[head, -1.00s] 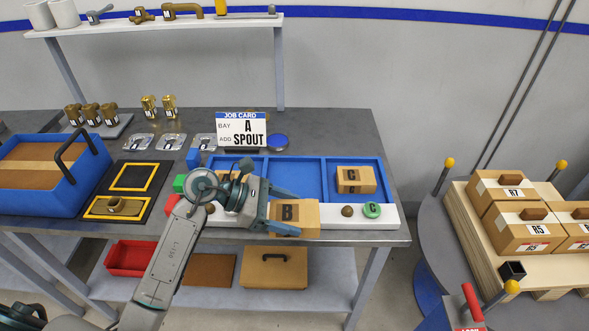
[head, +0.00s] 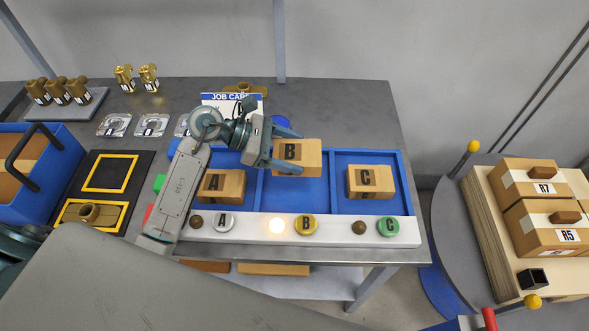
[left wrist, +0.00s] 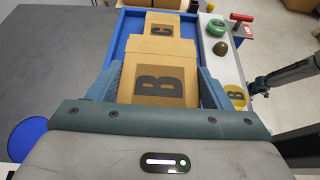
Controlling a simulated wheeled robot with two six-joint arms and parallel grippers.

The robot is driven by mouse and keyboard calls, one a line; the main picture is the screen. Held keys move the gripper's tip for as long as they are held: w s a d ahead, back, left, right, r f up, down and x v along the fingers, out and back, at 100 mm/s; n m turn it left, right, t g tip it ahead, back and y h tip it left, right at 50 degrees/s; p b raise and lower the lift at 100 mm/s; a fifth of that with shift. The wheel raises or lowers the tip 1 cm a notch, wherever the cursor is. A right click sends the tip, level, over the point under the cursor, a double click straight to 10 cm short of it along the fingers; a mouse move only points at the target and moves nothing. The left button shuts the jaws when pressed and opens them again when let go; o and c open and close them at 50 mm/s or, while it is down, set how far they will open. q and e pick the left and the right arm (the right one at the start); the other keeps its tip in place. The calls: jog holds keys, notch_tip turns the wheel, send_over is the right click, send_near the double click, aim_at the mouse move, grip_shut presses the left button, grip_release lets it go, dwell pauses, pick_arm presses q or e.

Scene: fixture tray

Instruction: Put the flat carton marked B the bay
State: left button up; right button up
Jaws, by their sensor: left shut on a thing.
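The flat carton marked B (head: 298,158) is tan with a dark letter and lies level in my left gripper (head: 282,148), which is shut on it. It is over the back part of the middle bay of the blue tray (head: 372,154); I cannot tell its exact height. In the left wrist view the carton B (left wrist: 158,88) sits between the fingers. Carton A (head: 222,186) lies in the left bay and carton C (head: 370,182) in the right bay. A dark part at the right of the left wrist view may belong to my right arm; its jaws cannot be made out.
A white strip (head: 330,229) along the tray's front holds buttons A, B and C; the lamp (head: 277,225) beside B glows. The job card (head: 228,100) stands behind, partly hidden by my arm. A blue tote (head: 58,140) is left. Stacked cartons (head: 535,230) stand right.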

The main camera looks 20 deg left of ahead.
pick_arm(q)
notch_tip(320, 180, down, 4)
jog(key=shift+p, duration=0.6)
jog(key=shift+f, duration=0.35)
notch_tip(320, 180, down, 4)
jog(key=shift+r+p, duration=0.1)
jog(key=shift+p, duration=0.65)
jog(key=shift+f+b, duration=0.25)
jog(key=shift+b, duration=0.05)
jog(key=o, duration=1.1)
jog(key=shift+r, duration=0.1)
pick_arm(e)
notch_tip(320, 180, up, 3)
jog(key=shift+f, duration=0.1)
jog(key=shift+d, duration=0.1)
